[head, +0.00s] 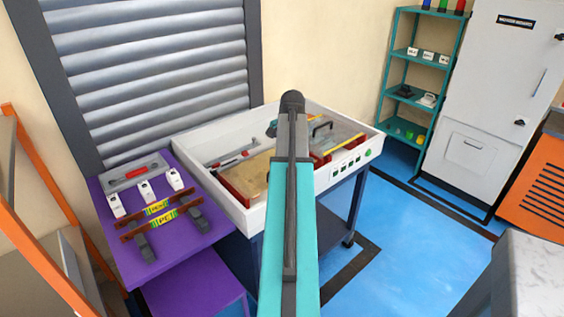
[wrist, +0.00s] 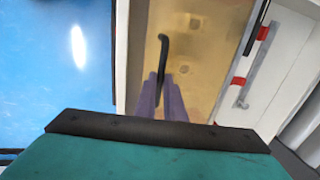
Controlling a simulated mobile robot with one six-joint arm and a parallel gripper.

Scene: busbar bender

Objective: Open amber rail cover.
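The amber rail cover (head: 246,176) is a flat tan panel in the white tray-like bench, and it lies flat as far as I can see. It fills the middle of the wrist view (wrist: 200,62). A black handle (wrist: 164,52) stands on it. My gripper (wrist: 160,78) has two purple fingers close to the handle, one on each side of its lower part. The gap between them is narrow, and I cannot tell whether they press on it. In the head view, my arm hides the gripper and part of the cover.
The white bench wall (head: 225,192) borders the cover. A grey bar with red bands (wrist: 250,62) lies beside it. A clear cover with a dark handle (head: 321,130) is to the right. A purple table (head: 185,247) with clamps and labelled bars stands left. Blue floor (head: 345,225) is open.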

